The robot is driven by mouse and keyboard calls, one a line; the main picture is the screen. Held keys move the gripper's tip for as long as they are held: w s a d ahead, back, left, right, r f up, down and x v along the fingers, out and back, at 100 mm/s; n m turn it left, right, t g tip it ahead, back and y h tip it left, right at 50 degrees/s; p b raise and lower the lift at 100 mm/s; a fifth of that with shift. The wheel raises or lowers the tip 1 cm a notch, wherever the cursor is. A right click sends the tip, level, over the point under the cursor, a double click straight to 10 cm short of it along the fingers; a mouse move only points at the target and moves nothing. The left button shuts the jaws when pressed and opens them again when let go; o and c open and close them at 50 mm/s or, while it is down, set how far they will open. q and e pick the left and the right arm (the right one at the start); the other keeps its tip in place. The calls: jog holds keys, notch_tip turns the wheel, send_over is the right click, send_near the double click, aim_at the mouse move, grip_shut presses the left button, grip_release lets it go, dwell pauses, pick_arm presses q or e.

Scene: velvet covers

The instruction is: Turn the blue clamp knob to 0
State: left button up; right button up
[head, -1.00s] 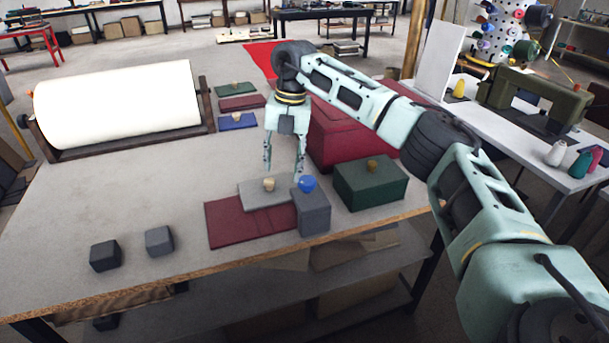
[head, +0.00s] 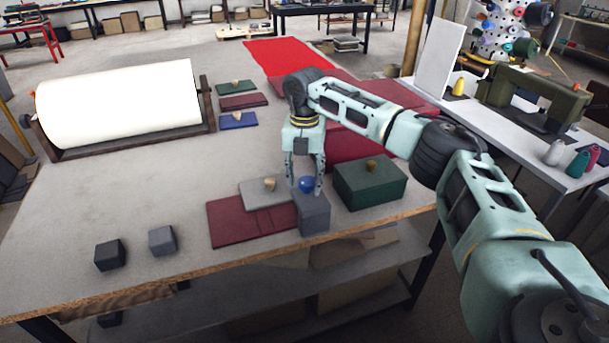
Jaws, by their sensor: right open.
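The blue clamp knob (head: 306,184) is a small round ball on top of a grey block (head: 314,213) near the table's front edge. My right gripper (head: 305,186) points down over the block, with its open fingers on either side of the knob. I cannot tell whether the fingers touch it. No markings on the knob or a 0 can be made out. My left gripper is not in view.
A grey plate (head: 262,198) with a wooden knob lies on a dark red board (head: 230,222) left of the block. A green box (head: 368,184) stands close on the right. Two dark cubes sit front left. The table's left middle is clear.

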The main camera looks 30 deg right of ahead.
jog(key=c, duration=1)
jog(key=shift+n, duration=0.4)
jog(key=n, duration=0.3)
jog(key=shift+a, duration=0.1)
jog(key=n, duration=0.3)
jog(key=shift+s+n, duration=0.15)
jog(key=shift+n, duration=0.25)
jog(key=n, duration=0.4)
jog(key=shift+s, duration=0.1)
jog(key=shift+s+f+n, duration=0.1)
jog(key=shift+n, duration=1.5)
jog(key=shift+s, duration=0.1)
